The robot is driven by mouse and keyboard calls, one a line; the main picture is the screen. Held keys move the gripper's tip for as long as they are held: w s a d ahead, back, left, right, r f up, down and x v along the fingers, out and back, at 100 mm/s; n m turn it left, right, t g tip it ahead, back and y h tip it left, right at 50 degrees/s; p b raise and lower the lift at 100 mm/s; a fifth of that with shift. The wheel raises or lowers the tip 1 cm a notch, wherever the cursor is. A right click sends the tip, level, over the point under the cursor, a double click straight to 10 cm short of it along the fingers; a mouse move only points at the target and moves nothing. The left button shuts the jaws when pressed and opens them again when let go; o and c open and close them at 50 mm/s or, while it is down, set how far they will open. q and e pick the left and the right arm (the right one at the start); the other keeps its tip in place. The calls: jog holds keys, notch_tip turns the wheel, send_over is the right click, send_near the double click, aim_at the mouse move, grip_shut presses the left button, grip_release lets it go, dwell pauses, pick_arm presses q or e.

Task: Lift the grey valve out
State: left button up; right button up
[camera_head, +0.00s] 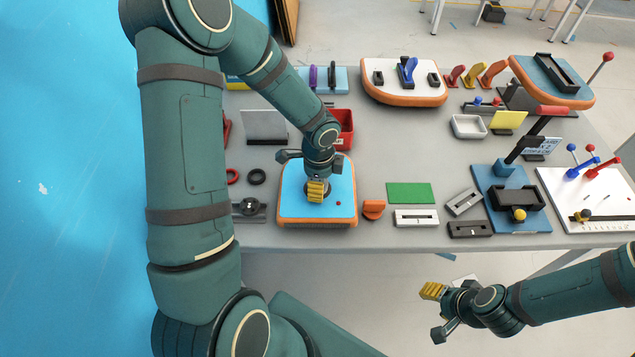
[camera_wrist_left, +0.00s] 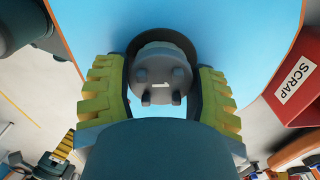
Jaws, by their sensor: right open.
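The grey valve (camera_wrist_left: 162,78) is round, with small raised lugs on its face. It shows in the left wrist view between the two yellow fingers of my left gripper (camera_wrist_left: 160,95). In the head view my left gripper (camera_head: 316,190) is over the blue board with the orange edge (camera_head: 292,205), and mostly hides the valve there. The fingers stand on either side of the valve; whether they press on it I cannot tell. My right gripper (camera_head: 433,291) is open and empty, in front of the table's near edge.
A red scrap bin (camera_head: 345,128) stands just behind the blue board; its label shows in the left wrist view. An orange piece (camera_head: 373,208), a green plate (camera_head: 410,193) and grey slotted blocks lie to the right. A black ring (camera_head: 256,176) lies to the left.

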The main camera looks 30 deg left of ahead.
pick_arm(q)
jog(key=c, duration=0.4)
